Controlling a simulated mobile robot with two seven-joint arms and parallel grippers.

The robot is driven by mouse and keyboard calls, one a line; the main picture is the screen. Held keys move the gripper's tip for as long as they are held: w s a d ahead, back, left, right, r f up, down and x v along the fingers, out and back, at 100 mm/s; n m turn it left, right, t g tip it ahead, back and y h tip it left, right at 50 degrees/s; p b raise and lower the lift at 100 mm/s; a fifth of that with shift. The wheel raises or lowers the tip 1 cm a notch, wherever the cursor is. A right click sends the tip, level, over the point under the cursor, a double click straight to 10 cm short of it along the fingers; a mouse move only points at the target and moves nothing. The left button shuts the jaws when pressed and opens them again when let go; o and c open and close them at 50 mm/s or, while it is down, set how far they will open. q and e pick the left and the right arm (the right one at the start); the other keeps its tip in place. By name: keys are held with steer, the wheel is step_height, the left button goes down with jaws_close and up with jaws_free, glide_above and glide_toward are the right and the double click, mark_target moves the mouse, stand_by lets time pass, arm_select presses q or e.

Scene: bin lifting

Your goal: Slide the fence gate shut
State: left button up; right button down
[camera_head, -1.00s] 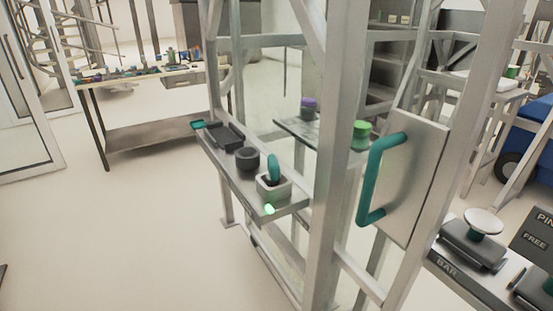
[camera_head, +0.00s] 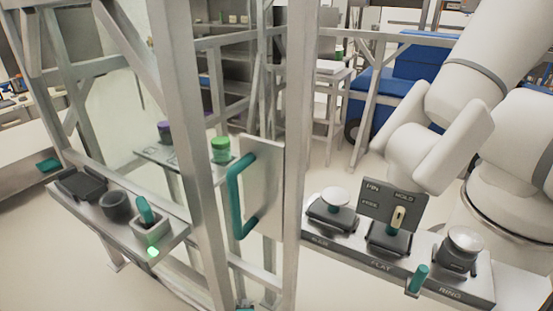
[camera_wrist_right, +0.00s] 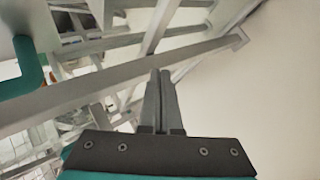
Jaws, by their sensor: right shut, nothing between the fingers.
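The fence gate's grey panel (camera_head: 266,180) carries a teal U-shaped handle (camera_head: 238,195) and stands among the metal fence posts in the middle of the head view. I cannot tell how wide the gate's gap is. The handle (camera_wrist_right: 28,68) also shows at the upper left of the right wrist view. My right gripper (camera_wrist_right: 159,75) is shut and empty, its dark fingers together in front of a pale fence bar (camera_wrist_right: 95,87). The handle lies to the left of the fingers, apart from them. My left gripper is not in view.
A shelf with a green button (camera_head: 153,252) is left of the gate. A panel labelled BAR, FLAT and RING (camera_head: 455,283) with several fixtures is at right. A blue cart (camera_head: 420,55) stands behind. Pale floor shows at lower left.

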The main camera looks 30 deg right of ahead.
steer(key=w+d+r+t+h+p, duration=0.1)
steer(key=w+r, duration=0.2)
steer(key=r, duration=0.6)
steer(key=w+r+t+h+p, duration=0.1)
steer(key=w+r+t+h, duration=0.1)
steer(key=r, duration=0.7)
steer(key=m+t+h+p, duration=0.1)
steer(key=m+h+p, duration=0.2)
steer(key=h, duration=0.2)
glide_toward(281, 134)
steer(key=w+a, duration=0.1)
steer(key=a, duration=0.3)
steer(key=p+x, duration=0.1)
steer(key=x, duration=0.8)
steer(key=shift+w+r+p, duration=0.15)
steer(key=shift+w+p, duration=0.15)
steer(key=s+d, duration=0.1)
steer(key=s+p, duration=0.1)
steer(key=shift+s+d, duration=0.25)
steer(key=shift+d, duration=0.1)
steer(key=shift+s+d, duration=0.25)
steer(key=shift+s, duration=0.15)
steer(key=shift+d, duration=0.1)
